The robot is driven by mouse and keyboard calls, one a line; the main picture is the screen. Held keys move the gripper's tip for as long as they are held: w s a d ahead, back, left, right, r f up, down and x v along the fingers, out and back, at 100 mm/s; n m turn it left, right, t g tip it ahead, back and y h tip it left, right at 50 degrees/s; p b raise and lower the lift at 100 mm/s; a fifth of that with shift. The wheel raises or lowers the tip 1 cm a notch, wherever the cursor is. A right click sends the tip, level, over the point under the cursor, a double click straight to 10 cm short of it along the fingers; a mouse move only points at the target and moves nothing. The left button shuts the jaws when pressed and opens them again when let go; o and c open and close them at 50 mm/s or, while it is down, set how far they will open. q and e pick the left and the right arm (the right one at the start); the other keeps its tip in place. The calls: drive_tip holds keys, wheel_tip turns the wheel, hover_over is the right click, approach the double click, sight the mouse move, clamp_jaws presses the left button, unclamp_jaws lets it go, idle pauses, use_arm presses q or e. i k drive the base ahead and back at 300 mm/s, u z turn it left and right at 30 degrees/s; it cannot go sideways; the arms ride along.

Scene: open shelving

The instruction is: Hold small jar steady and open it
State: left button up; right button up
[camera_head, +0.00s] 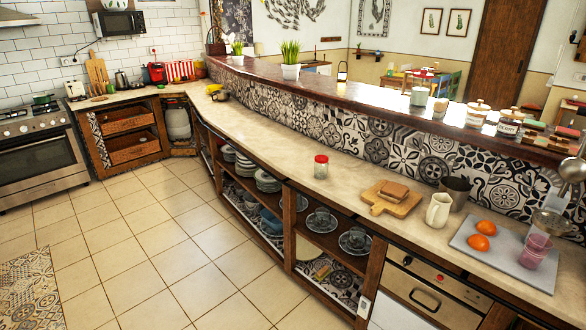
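A small clear glass jar (321,170) with a red lid (321,159) stands upright on the beige counter (268,140), near its front edge. The lid sits on top of the jar. Nothing touches the jar. Neither of my grippers is in the head view.
To the jar's right are a wooden board with bread (392,196), a white pitcher (438,210), a dark metal cup (456,192) and a grey tray (503,258) with oranges. Open shelves below hold plates and cups (320,221). The counter around the jar is clear. The tiled floor (150,250) is open.

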sight(320, 171)
drive_tip(key=u, duration=0.15)
drive_tip(key=i, duration=1.3)
drive_tip(key=z, duration=0.55)
